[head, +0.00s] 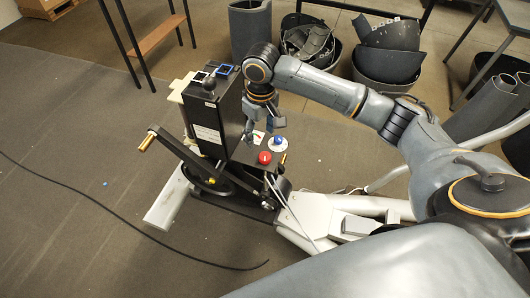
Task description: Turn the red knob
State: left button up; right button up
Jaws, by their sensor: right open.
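The red knob (265,157) sits on the front ledge of a black console box (217,118). A blue knob on a white disc (278,143) is just behind it, to the right. My right gripper (263,132) hangs above the ledge, fingers pointing down and apart. It is open and empty, a little behind the red knob in the picture; I cannot tell the exact gap in height. My left gripper is not in view.
The console belongs to an elliptical machine with a crank and handle (147,141) at left and a white frame (165,204). A black cable (120,210) lies on the floor.

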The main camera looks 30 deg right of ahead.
aim_at(265, 156)
jog(key=shift+m, duration=0.3)
jog(key=f, duration=0.4)
jog(key=d+f, duration=0.1)
jog(key=f, duration=0.3)
jog(key=w+d+f+b, duration=0.1)
jog(key=f, duration=0.3)
jog(key=c, duration=1.2)
jog(key=shift+o, duration=0.2)
jog(key=shift+r+m+p, duration=0.2)
jog(key=shift+m+p, duration=0.2)
jog(key=shift+p, duration=0.5)
jog(key=m+p, duration=0.9)
jog(key=p, duration=0.3)
jog(key=shift+s+a+p, duration=0.1)
jog(key=shift+p, duration=0.2)
jog(key=m+p, duration=0.2)
jog(key=m, duration=0.1)
jog(key=shift+f+m+p, duration=0.15)
jog(key=shift+m+p, duration=0.45)
jog(key=shift+m, duration=0.4)
